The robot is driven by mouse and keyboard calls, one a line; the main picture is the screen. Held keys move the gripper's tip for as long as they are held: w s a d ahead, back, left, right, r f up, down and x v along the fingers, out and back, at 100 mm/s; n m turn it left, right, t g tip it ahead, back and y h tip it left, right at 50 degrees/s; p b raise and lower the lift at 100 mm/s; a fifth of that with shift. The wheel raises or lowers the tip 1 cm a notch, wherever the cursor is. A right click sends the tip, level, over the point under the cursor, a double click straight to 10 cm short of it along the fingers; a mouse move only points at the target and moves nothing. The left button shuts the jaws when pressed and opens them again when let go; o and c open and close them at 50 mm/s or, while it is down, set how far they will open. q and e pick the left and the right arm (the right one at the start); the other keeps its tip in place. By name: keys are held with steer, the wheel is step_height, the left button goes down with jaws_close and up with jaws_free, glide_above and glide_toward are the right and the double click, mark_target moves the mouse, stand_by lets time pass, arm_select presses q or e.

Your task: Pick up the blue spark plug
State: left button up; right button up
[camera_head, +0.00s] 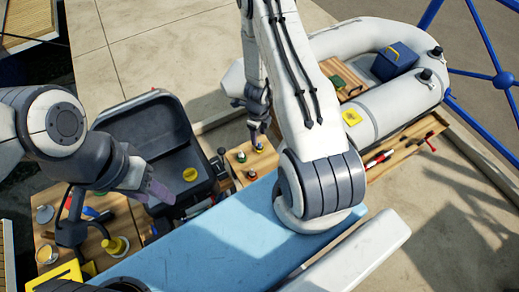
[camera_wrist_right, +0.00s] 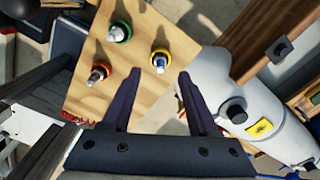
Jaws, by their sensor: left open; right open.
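Three spark plugs stand upright in a wooden block (camera_wrist_right: 135,60). The plug with a blue band (camera_wrist_right: 159,64) sits in a yellow ring. In the head view it (camera_head: 259,147) is near the block's far right corner. A plug in a green ring (camera_wrist_right: 119,31) and one in an orange-red ring (camera_wrist_right: 98,74) stand beside it. My right gripper (camera_wrist_right: 159,78) is open and empty, its fingers either side of the blue plug in the picture; contact cannot be told. It hangs over the block in the head view (camera_head: 262,122). My left gripper (camera_head: 158,190) is open, over the black bin's near side.
A black bin (camera_head: 135,108) with a yellow item (camera_head: 190,174) stands left of the block. A light blue bench (camera_head: 215,240) is in front. A grey inflatable boat (camera_head: 385,105) with a blue box (camera_head: 393,61) lies at the right. Tools clutter the left wooden surface.

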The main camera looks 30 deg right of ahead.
mark_target(260, 142)
steer(key=shift+s+d+f+b, duration=0.1)
steer(key=shift+f+b, duration=1.2)
steer(key=shift+b, duration=0.15)
steer(key=shift+s+d+f+b, duration=0.1)
steer(key=shift+f+b, duration=1.15)
steer(key=shift+b, duration=0.15)
steer(key=shift+r, duration=0.1)
jaws_close()
